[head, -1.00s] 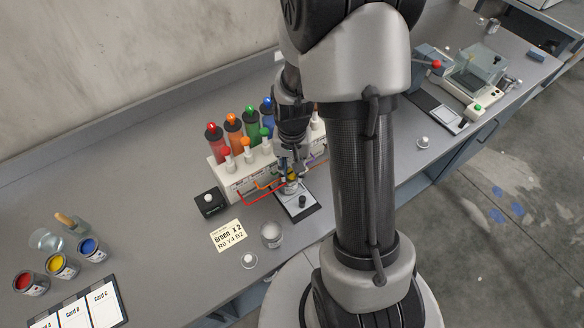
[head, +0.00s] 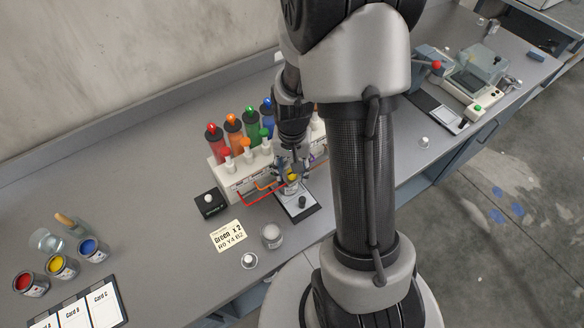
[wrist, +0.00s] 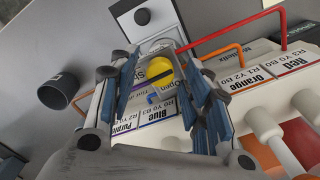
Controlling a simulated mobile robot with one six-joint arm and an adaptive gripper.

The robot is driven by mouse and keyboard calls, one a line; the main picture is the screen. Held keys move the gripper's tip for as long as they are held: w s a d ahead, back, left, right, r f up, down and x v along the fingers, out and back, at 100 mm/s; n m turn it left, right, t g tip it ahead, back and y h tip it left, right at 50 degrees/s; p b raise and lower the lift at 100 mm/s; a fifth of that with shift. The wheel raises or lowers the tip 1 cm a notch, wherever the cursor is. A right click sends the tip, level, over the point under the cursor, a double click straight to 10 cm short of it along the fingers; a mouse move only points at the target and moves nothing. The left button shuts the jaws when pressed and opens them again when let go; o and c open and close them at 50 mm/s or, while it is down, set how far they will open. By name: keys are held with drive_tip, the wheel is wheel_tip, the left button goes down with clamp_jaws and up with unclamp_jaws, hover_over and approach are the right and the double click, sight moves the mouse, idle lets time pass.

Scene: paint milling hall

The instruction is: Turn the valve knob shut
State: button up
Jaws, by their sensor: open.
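The yellow valve knob (wrist: 163,76) shows in the wrist view between my finger pads, beside a label with the word Open. A dark bar lies next to it; I cannot tell the knob's exact setting. My gripper (wrist: 160,62) is open, with one finger on each side of the knob; contact cannot be made out. In the head view my gripper (head: 291,168) is low at the front of the white dispenser rack (head: 217,176). The arm partly hides that area. A round yellow-filled cup (wrist: 157,47) shows just beyond the knob in the wrist view.
Red and orange tubes (wrist: 245,30) stick out from the rack near my fingers. Colored cylinders (head: 232,128) stand on the rack.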

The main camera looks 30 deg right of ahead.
sight(291, 173)
drive_tip(key=shift+r, duration=0.1)
wheel_tip(291, 173, up, 12)
idle(0.5)
idle(0.4)
drive_tip(key=s+a+r+n+t+b, duration=0.1)
drive_tip(key=s+a+r+n+t, duration=0.1)
drive_tip(key=s+a+r, duration=0.3)
drive_tip(key=s+a+r+n+t+b, duration=0.1)
drive_tip(key=s+a+r+n+t, duration=0.1)
drive_tip(key=s+a+r+n, duration=0.3)
drive_tip(key=s+r, duration=0.1)
drive_tip(key=s, duration=0.3)
drive_tip(key=shift+s+a+t, duration=0.25)
drive_tip(key=shift+a+t, duration=0.05)
drive_tip(key=shift+a, duration=0.1)
drive_tip(key=shift+c, duration=0.3)
